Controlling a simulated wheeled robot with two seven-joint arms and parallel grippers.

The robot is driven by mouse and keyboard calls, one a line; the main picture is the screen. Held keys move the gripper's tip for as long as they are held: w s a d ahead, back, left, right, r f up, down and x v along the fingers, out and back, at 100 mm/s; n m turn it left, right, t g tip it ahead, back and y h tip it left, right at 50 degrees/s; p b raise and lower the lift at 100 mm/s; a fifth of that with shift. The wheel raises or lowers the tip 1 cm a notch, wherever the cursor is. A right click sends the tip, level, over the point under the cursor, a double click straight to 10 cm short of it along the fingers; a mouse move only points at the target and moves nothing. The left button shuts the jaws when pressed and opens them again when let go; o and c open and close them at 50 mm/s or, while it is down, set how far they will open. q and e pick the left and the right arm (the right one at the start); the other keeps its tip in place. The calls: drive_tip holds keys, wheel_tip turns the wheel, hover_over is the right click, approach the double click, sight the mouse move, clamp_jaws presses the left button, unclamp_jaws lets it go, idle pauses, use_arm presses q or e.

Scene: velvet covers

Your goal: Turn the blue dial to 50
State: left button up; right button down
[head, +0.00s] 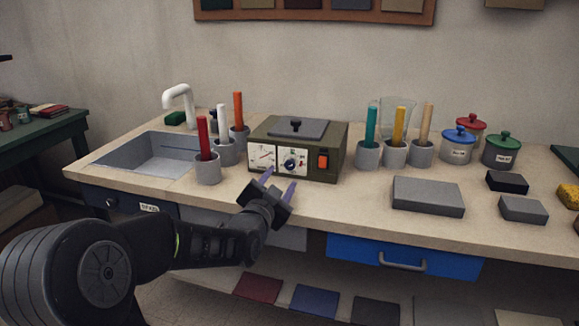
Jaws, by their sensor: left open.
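The blue dial (289,162) sits on the white front panel of an olive box (336,150) on the counter. Its ring is blue with a dark centre, and the scale numbers are too small to read. A white gauge (263,156) is left of the dial and an orange switch (323,160) is right of it. My left gripper (279,183) is open and empty, just in front of and below the dial, with its fingers pointing towards the panel. It appears apart from the dial. My right gripper is not in view.
Holders with red (202,138), white and orange-red handles stand left of the box, near the sink (150,153). Holders with teal (371,126), yellow and tan handles stand right of it. A grey block (428,196) lies at the front right. Lidded jars (458,146) stand farther right.

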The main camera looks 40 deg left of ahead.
sight(289, 166)
use_arm(q)
drive_tip(key=shift+w, duration=0.15)
drive_tip(key=x, duration=0.7)
drive_tip(key=shift+w+a, duration=0.2)
drive_tip(key=shift+w, duration=0.1)
clamp_jaws()
